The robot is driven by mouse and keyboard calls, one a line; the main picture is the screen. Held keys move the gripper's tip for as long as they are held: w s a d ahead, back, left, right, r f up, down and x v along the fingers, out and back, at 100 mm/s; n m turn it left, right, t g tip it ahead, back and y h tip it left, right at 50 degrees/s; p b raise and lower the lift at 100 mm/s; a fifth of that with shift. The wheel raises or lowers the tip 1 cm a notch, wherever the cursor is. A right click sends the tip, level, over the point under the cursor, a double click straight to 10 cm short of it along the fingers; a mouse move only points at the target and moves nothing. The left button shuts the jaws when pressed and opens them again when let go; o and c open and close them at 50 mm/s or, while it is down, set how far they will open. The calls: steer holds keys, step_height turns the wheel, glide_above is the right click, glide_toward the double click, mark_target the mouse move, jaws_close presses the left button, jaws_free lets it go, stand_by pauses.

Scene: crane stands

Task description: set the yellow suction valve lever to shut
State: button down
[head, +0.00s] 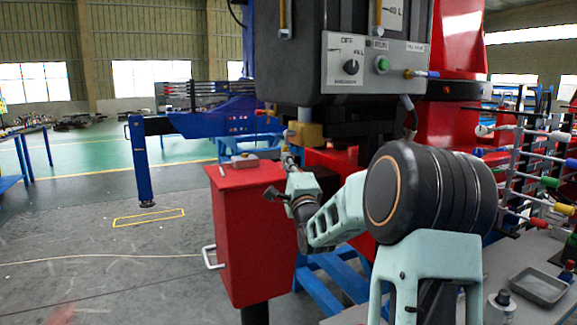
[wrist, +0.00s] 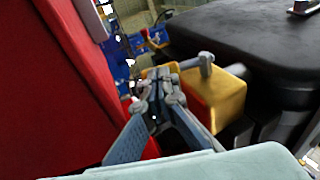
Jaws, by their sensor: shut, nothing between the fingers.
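A yellow valve block (head: 306,134) sits under the dark tank in the head view. In the wrist view the yellow block (wrist: 222,98) is just right of my gripper (wrist: 158,82), with a grey rod and knob (wrist: 206,60) at its upper edge. I cannot tell for certain whether this rod is the lever, or its setting. In the head view my gripper (head: 287,157) is small, just below and left of the block. Its fingers are closed together and hold nothing. It overlaps the block's left side in the wrist view; contact is unclear.
A red cabinet (head: 246,235) stands below my gripper. The dark tank (head: 290,75) with a control panel (head: 372,66) hangs above. A rack of coloured handles (head: 535,165) and a grey tray (head: 538,287) are at right. Open floor lies left.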

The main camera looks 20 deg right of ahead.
steer(key=shift+w+f+b, duration=0.15)
steer(key=shift+f+b, duration=0.05)
steer(key=shift+b, duration=0.4)
steer(key=t+b, duration=0.1)
steer(key=b, duration=0.2)
steer(key=w+m+t+h+b, duration=0.1)
steer(key=b, duration=0.3)
steer(key=shift+w+f+t+b, duration=0.25)
steer(key=shift+f+t+b, duration=0.05)
steer(key=shift+w+b, duration=0.2)
steer(key=shift+b, duration=0.3)
steer(key=shift+w+r+t+h+b, duration=0.25)
steer(key=shift+r+t+h+b, duration=0.05)
steer(key=shift+b, duration=0.3)
steer(key=shift+w+a+r+b, duration=0.1)
steer(key=shift+w+r+b, duration=0.15)
steer(key=shift+w+b, duration=0.45)
steer(key=shift+r, duration=0.1)
